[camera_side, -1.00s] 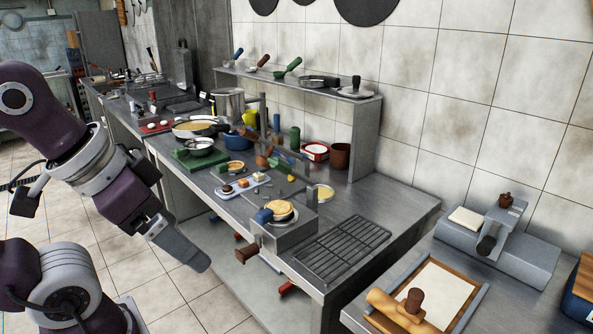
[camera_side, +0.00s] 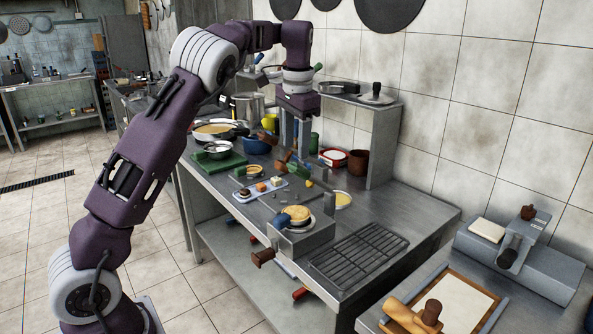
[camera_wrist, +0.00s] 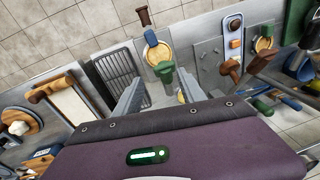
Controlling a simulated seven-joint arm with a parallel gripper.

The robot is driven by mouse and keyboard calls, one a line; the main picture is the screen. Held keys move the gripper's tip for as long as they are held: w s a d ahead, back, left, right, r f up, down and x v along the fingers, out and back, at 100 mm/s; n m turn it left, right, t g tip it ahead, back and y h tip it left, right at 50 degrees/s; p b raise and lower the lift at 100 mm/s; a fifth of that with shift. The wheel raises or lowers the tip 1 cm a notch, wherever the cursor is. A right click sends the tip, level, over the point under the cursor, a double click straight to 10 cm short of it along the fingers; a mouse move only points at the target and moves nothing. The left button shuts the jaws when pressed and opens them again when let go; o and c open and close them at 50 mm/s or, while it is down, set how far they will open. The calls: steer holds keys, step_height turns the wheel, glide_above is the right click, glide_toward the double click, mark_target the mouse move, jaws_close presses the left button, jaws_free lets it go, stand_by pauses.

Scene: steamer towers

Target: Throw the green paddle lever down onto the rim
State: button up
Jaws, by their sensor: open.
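The green paddle lever (camera_wrist: 165,73) stands in the wrist view just beyond the gap between my fingers, beside a metal box (camera_side: 302,237) with a round golden-topped disc (camera_side: 297,213) on it. In the side view a green piece (camera_side: 301,172) that looks like the same lever shows below my fingers, partly hidden. A blue knob (camera_wrist: 157,50) and a brown knob (camera_wrist: 145,15) are at the same box. My gripper (camera_side: 293,148) points down above the back of the counter. Its fingers are apart with nothing between them; they also show in the wrist view (camera_wrist: 160,84).
A wire rack (camera_side: 358,253) lies right of the box. A tray of small pieces (camera_side: 262,188), a brown cup (camera_side: 358,162) and several handled tools crowd the counter near my gripper. A shelf (camera_side: 385,103) stands behind.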

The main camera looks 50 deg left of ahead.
mark_target(296, 169)
steer(key=shift+y, duration=0.3)
steer(key=f, duration=0.3)
steer(key=w+a+f, duration=0.1)
steer(key=f, duration=0.4)
steer(key=shift+w+a+f, duration=0.25)
steer(key=shift+a+f, duration=0.05)
steer(key=shift+a, duration=0.1)
steer(key=shift+c, duration=0.5)
jaws_close()
